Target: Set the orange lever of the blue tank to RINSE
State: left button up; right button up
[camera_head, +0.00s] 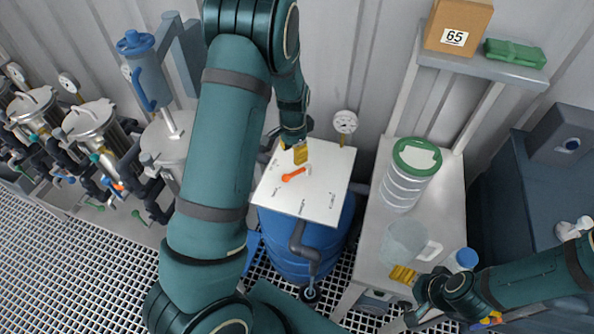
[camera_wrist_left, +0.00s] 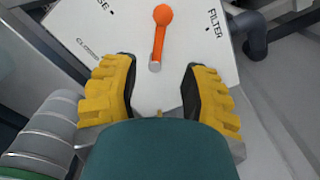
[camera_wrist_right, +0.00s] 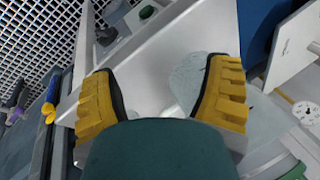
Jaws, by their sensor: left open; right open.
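The blue tank (camera_head: 300,240) has a white square panel (camera_head: 318,205) on top. The orange lever (camera_head: 293,175) lies on the panel. In the left wrist view the lever (camera_wrist_left: 159,35) has a round knob at its far end and a grey pivot. I cannot read RINSE. My left gripper (camera_head: 297,152) is open over the panel, beside the lever; its fingers (camera_wrist_left: 160,85) are on either side below the pivot, apart from the lever. My right gripper (camera_wrist_right: 160,88) is open beside the translucent jug (camera_head: 404,240).
A pressure gauge (camera_head: 345,122) stands behind the panel. A shelf holds a box marked 65 (camera_head: 458,25). Metal vessels (camera_head: 93,122) stand at the left.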

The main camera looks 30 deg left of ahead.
aim_at(294, 173)
pick_arm(q)
notch_tip(294, 173, down, 10)
jog(key=shift+w+r+b, duration=0.1)
jog(key=shift+r+b, duration=0.15)
jog(key=shift+b, duration=0.1)
grip_shut()
jog(key=shift+d, duration=0.1)
